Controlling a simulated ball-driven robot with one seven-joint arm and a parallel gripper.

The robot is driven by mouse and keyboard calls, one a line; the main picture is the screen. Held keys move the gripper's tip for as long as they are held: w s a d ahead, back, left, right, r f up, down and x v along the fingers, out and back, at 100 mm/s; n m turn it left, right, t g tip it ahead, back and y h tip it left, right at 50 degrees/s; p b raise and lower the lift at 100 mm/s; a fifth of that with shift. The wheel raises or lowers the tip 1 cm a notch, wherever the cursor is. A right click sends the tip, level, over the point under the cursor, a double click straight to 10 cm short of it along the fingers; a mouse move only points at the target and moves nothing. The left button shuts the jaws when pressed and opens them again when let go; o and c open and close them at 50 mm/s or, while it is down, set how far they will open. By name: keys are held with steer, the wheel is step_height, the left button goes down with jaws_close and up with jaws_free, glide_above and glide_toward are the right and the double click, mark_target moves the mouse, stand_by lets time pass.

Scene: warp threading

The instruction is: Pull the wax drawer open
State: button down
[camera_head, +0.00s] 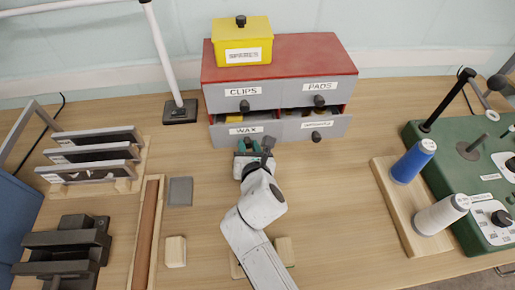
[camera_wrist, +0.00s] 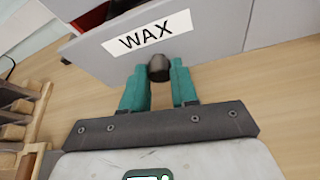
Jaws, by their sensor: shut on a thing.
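The grey wax drawer (camera_head: 222,136) is at the lower left of the red-topped cabinet (camera_head: 300,58). Its front stands out from the cabinet, and a gap above it shows some yellow inside. In the wrist view the drawer front (camera_wrist: 215,28) carries a white WAX label (camera_wrist: 147,33) and a dark round knob (camera_wrist: 159,68). My gripper (camera_wrist: 158,82) has its teal fingers on either side of the knob and is shut on it. In the head view my gripper (camera_head: 252,146) reaches the drawer front and hides the knob.
The lower right drawer (camera_head: 330,132) also stands out. The clips drawer (camera_head: 225,95) and pads drawer (camera_head: 340,92) are above. A yellow spares box (camera_head: 242,42) sits on top. A lamp base (camera_head: 180,111) stands left of the cabinet.

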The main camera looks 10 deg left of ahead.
steer(key=s+d+p, duration=0.1)
steer(key=s, duration=0.2)
steer(key=s+d+p, duration=0.1)
steer(key=s, duration=0.2)
steer(key=s+p, duration=0.1)
steer(key=s, duration=0.2)
steer(key=shift+s+d+f+p, duration=0.1)
steer(key=shift+s+d+p, duration=0.2)
steer(key=shift+d, duration=0.1)
steer(key=c, duration=0.9)
jaws_free()
steer(key=shift+o, duration=0.2)
steer(key=shift+w, duration=0.1)
steer(key=v, duration=1.1)
